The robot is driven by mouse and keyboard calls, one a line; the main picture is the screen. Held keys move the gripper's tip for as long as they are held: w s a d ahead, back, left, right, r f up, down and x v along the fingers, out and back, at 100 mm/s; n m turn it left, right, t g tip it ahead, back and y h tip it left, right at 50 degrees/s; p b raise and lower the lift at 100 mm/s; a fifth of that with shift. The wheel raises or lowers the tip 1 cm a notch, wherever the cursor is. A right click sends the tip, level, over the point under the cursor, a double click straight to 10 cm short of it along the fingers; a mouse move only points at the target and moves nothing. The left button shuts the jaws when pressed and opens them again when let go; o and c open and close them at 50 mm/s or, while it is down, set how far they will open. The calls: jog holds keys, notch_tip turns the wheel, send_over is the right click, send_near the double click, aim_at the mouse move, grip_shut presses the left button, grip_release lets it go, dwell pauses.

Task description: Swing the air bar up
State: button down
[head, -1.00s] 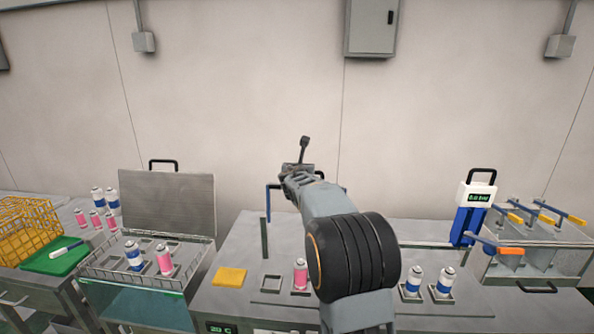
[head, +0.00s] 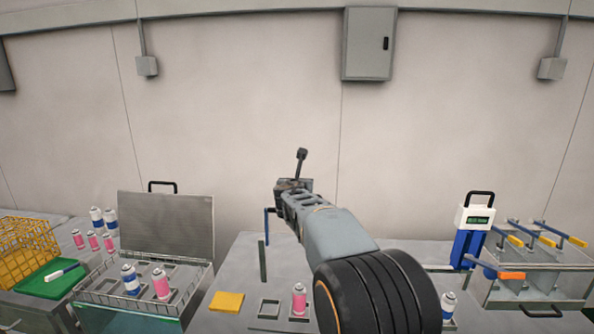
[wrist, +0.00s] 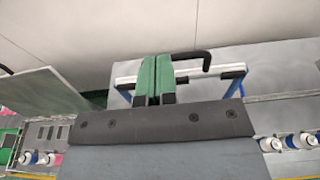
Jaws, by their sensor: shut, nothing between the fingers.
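The air bar (wrist: 211,74) is a pale bar with dark ends and blue side arms. It crosses the wrist view behind my fingers, with a black bent handle (wrist: 190,54) just right of them. In the head view, one blue side arm (head: 267,227) stands upright left of my wrist; my arm hides most of the bar. My gripper (wrist: 156,58) has green fingers side by side, shut and empty, overlapping the middle of the bar in the wrist view. I cannot tell whether they touch it. My gripper also shows in the head view (head: 291,185), above the bench.
Left stand a wire-edged tray (head: 103,300) with cans, a raised lid (head: 166,222), a green mat (head: 52,278) and a yellow basket (head: 28,246). A yellow pad (head: 226,301) and pink can (head: 299,298) are on the bench. Right are a blue-white device (head: 473,222) and clamp bin (head: 540,270).

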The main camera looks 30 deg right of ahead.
jog(key=r, duration=0.1)
jog(key=s+a+r+p, duration=0.1)
jog(key=r, duration=0.1)
jog(key=s+a+r, duration=0.1)
jog(key=shift+s+r, duration=0.1)
jog(key=shift+r, duration=0.25)
dwell(0.3)
jog(key=s+a+f+m+g+y, duration=0.25)
jog(key=s+f+m+g, duration=0.45)
jog(key=s+f+m, duration=1.05)
jog(key=s+a+f+m+y, duration=0.1)
jog(key=s+a+m+y, duration=0.2)
jog(key=s+a+m, duration=0.3)
jog(key=s+a+f+m+g+y, duration=0.1)
jog(key=s+a+m+y, duration=0.2)
jog(key=s+a+m, duration=0.3)
jog(key=shift+a+f+b, duration=0.3)
jog(key=shift+a+b, duration=0.15)
jog(key=shift+a, duration=0.65)
